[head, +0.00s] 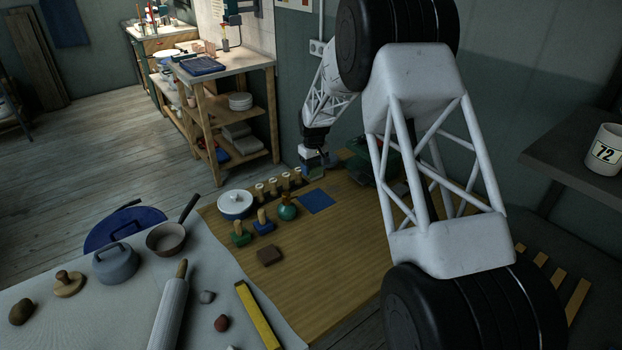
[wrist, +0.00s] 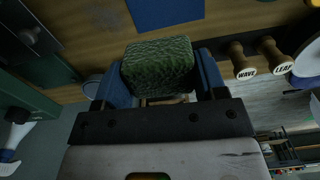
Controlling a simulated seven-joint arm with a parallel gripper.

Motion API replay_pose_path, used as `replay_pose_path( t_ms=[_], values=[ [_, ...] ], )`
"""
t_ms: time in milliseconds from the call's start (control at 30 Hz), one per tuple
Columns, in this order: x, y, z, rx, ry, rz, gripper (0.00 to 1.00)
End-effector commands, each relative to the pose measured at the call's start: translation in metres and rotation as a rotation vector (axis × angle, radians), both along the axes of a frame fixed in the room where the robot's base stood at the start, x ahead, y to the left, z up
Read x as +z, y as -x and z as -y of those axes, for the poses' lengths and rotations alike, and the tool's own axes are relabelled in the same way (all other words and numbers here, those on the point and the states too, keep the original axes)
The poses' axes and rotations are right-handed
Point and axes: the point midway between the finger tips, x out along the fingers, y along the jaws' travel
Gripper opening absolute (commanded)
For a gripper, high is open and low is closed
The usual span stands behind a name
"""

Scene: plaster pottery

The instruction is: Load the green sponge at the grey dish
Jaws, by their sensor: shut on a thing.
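My gripper (head: 312,166) is at the far edge of the wooden work table in the head view, and its jaws are small there. In the wrist view my gripper (wrist: 160,72) has its blue fingers shut on the green sponge (wrist: 158,62), a textured dark green block. The sponge is gripped by its sides, with the wooden board behind it. I cannot pick out the grey dish for certain. A pale round rim (wrist: 91,86) beside the left finger in the wrist view may be it, partly hidden by that finger.
A blue square (head: 318,201) lies on the wooden table (head: 325,255). The table's middle is clear.

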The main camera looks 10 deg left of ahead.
Motion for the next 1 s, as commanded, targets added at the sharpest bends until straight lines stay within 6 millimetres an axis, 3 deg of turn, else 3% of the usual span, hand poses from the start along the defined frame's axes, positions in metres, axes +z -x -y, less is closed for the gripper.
replay_pose_path(
  t_ms=[500,1000],
  values=[
    [0.008,-0.098,0.010,-0.001,-0.001,0.001,0.46],
    [0.015,-0.177,0.028,-0.001,0.000,0.001,0.46]
  ],
)
